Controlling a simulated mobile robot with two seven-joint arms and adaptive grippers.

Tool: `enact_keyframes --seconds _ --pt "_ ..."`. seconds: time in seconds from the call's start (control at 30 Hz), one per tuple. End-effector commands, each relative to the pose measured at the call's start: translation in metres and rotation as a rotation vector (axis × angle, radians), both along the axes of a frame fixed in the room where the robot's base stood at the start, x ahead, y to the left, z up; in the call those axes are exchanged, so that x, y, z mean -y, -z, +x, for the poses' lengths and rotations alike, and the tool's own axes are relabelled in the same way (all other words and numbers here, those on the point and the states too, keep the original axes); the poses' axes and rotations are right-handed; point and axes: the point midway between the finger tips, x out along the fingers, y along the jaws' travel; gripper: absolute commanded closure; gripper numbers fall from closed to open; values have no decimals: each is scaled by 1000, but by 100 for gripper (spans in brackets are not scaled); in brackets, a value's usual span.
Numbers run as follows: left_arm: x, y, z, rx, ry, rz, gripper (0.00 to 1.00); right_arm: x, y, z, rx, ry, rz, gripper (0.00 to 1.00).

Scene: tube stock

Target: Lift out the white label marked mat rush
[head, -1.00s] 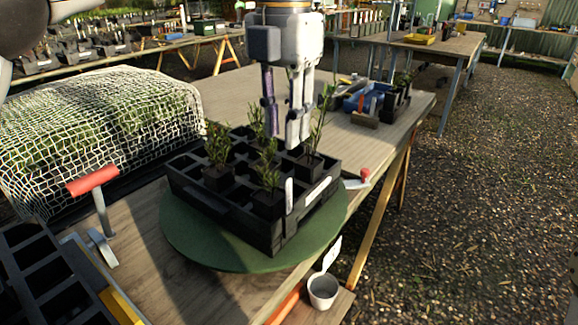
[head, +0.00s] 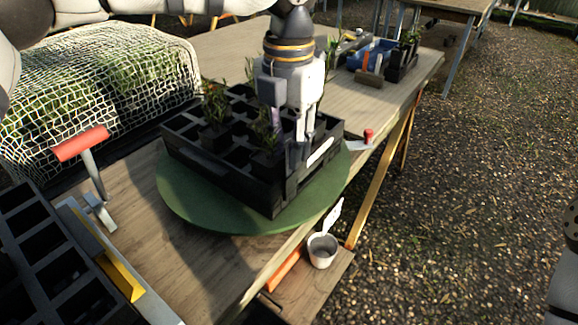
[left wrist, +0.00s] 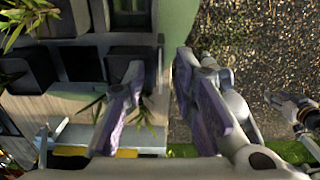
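The black cell tray (head: 225,180) sits on a green round board (head: 190,205). My left gripper (head: 299,165) points down at the tray's near right corner. In the left wrist view its two purple-padded fingers (left wrist: 160,68) are apart. A thin pale strip (left wrist: 160,63) shows between them, perhaps a label seen edge-on. The upright white label at that corner is hidden by the fingers in the head view. No writing is readable. A white label (head: 320,152) is on the tray's right side. Part of what seems my right gripper (left wrist: 292,106) shows at the right edge of the left wrist view.
A grey cup (head: 322,252) with a white label (head: 333,216) stands below the bench edge. A red-handled tool (head: 82,145) and another black tray (head: 40,250) are at left. Seedlings (head: 215,105) stand in the tray. A red-knobbed part (head: 368,136) is beside the board.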

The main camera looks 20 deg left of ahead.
Motion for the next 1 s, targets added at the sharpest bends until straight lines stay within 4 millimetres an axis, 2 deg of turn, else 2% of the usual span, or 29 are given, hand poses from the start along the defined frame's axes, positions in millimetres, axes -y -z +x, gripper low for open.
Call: enact_keyframes --seconds 0.1,0.27,0.7,0.87,1.0 --pt "0 -1 0 2 0 0 75 0 0 0 2 0 0 60" --pt "0 -2 0 1 1 1 99 0 0 0 1 0 0 60" --pt "0 -4 0 2 1 0 100 0 0 1 2 0 0 60" --pt "0 -23 1 6 0 0 100 0 -2 2 8 0 0 60" --pt "0 -57 1 8 -1 -1 100 0 -5 5 17 0 0 60"
